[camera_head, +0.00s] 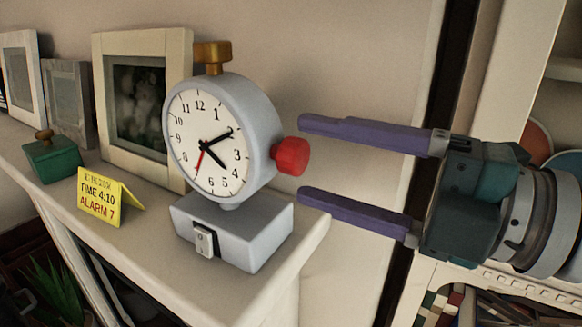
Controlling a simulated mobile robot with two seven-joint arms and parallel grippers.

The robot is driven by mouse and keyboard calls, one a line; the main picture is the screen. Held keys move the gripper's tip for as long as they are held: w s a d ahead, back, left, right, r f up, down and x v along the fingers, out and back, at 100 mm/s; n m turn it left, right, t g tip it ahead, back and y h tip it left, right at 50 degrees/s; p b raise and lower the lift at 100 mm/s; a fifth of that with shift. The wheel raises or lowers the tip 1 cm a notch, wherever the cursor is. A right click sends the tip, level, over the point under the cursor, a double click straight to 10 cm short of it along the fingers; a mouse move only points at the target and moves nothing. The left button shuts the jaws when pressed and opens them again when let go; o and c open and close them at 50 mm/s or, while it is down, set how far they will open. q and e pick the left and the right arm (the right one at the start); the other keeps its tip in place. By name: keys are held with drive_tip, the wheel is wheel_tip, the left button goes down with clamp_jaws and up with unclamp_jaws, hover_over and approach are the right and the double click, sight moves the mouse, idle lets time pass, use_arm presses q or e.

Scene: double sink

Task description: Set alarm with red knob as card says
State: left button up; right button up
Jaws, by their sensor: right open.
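A grey alarm clock (257,118) with a white round face (190,125) stands on the shelf. Its short black hand points near 4 and its long black hand at 2. A thin red hand points down-left, around 7; the digit there is hard to read. The red knob (291,156) sticks out of the clock's right side. A yellow folded card (99,196) reads "TIME 4:10" and "ALARM 7"; its top line is unclear. My right gripper (303,158) is open, one purple finger above and one below the knob's outer end, apart from it. My left gripper is out of view.
The clock has a brass top button (213,53) and a base with a white switch (204,240). A white picture frame (104,75) stands behind, left. A green box (52,160) sits left of the card. The shelf (148,248) ends just right of the clock.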

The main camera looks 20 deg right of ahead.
drive_tip(key=b+v, duration=0.3)
drive_tip(key=v, duration=0.5)
idle(0.4)
